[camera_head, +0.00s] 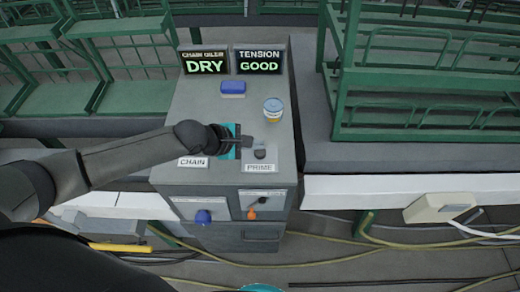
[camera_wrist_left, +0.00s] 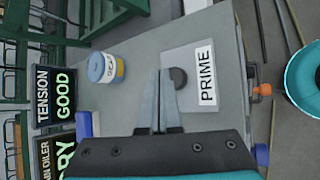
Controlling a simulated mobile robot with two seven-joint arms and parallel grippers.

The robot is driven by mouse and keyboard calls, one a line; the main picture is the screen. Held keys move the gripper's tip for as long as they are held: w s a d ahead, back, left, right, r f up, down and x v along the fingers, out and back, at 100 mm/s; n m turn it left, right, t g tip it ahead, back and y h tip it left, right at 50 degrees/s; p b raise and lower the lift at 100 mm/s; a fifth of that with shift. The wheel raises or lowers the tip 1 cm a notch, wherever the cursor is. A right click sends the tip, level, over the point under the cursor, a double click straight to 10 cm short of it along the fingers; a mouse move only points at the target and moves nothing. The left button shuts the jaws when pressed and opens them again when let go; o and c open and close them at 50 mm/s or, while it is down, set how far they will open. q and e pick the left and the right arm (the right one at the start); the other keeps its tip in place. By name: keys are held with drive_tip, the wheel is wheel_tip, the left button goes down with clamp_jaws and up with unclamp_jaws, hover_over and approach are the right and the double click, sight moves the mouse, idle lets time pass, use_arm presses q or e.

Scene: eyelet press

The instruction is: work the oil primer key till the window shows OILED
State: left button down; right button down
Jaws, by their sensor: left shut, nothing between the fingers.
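The dark round primer key (camera_head: 259,154) stands on the grey console top just above the PRIME label (camera_head: 259,168). The key (camera_wrist_left: 178,77) and label (camera_wrist_left: 207,77) also show in the left wrist view. The chain oiler window (camera_head: 205,67) reads DRY. My left gripper (camera_head: 247,141) is over the console, shut and empty, a little behind and left of the key. In the left wrist view its fingertips (camera_wrist_left: 160,73) lie close beside the key; I cannot tell whether they touch it. My right gripper is not in view.
The tension window (camera_head: 259,62) reads GOOD. A blue block (camera_head: 233,88) and a small labelled tub (camera_head: 273,109) stand on the console. The CHAIN label (camera_head: 193,162) is at its front left. A blue knob (camera_head: 203,217) and an orange-tipped lever (camera_head: 252,210) are on the front face.

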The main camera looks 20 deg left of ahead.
sight(256, 153)
use_arm(q)
drive_tip(key=shift+f, duration=0.25)
drive_tip(key=shift+f, duration=0.55)
idle(0.6)
idle(0.4)
drive_tip(key=shift+s+r+p, duration=0.1)
drive_tip(key=shift+r+p, duration=0.8)
drive_tip(key=shift+p, duration=0.25)
drive_tip(key=shift+r, duration=0.1)
wheel_tip(256, 153, up, 5)
drive_tip(key=p, duration=0.6)
